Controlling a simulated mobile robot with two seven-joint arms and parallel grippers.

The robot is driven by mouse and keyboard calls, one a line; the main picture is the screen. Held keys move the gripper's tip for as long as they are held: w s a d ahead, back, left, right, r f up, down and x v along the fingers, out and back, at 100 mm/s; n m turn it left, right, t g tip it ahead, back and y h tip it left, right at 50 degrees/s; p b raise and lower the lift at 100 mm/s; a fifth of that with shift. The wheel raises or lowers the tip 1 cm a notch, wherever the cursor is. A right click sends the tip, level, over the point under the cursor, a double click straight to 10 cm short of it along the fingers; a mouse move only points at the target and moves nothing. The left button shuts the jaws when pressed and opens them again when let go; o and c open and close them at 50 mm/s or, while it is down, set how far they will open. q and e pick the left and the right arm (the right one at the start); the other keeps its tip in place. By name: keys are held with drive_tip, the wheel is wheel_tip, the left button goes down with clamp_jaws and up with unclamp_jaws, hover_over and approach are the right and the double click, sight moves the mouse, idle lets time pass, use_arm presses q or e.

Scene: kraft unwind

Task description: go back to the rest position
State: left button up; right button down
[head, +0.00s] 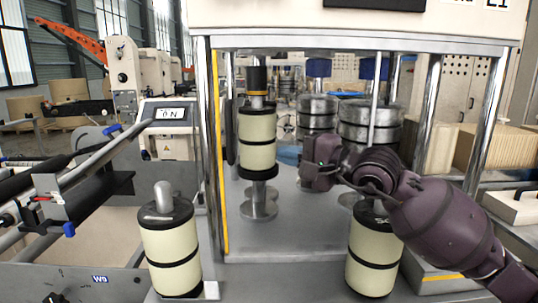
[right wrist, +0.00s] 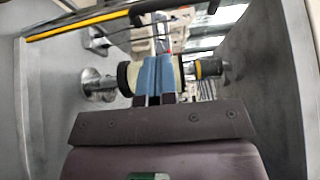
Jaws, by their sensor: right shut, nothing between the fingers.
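My right gripper (head: 305,172) reaches in from the right, between the metal posts of the machine frame. Its blue fingers (right wrist: 155,78) are together with nothing between them. In the head view it is just right of a stack of cream rolls (head: 257,157) on an upright spindle. In the right wrist view the cream roll (right wrist: 125,76) shows behind the fingertips, seen sideways. I cannot tell how far apart they are. My left gripper is not in view.
Cream rolls on pegs stand at front left (head: 172,258) and front right (head: 373,262), the latter partly behind my right arm. Metal cylinders (head: 317,112) stand behind the gripper. Steel posts (head: 480,125) flank the arm. Grey deck (head: 290,235) lies clear in front.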

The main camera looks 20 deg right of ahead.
drive_tip(key=s+a+f+m+y, duration=0.2)
drive_tip(key=s+f+m+y, duration=0.1)
drive_tip(key=s+m+y, duration=0.3)
drive_tip(key=s+d+f+n+t+h, duration=0.3)
drive_tip(key=d+f+n+h, duration=0.5)
drive_tip(key=n+h, duration=0.55)
drive_tip(key=s+d+f+n+t+h, duration=0.35)
drive_tip(key=d+f+n+h, duration=0.55)
drive_tip(key=n, duration=0.8)
drive_tip(key=s+f+m+g+h, duration=0.2)
drive_tip(key=s+f+m+g, duration=0.6)
drive_tip(key=f, duration=0.3)
drive_tip(key=s+a+f+m+g+y, duration=0.3)
drive_tip(key=s+f+g, duration=0.1)
drive_tip(key=s+f, duration=0.25)
drive_tip(key=s+a+f+m+g+y, duration=0.3)
drive_tip(key=s+f+m+g, duration=0.15)
drive_tip(key=s, duration=0.35)
drive_tip(key=w+f+n+t, duration=0.1)
drive_tip(key=w+f+t, duration=0.5)
drive_tip(key=f+t, duration=0.2)
wheel_tip(320, 180, down, 2)
drive_tip(key=shift+w+d+f, duration=0.15)
drive_tip(key=shift+w+d, duration=0.1)
drive_tip(key=shift+w, duration=0.1)
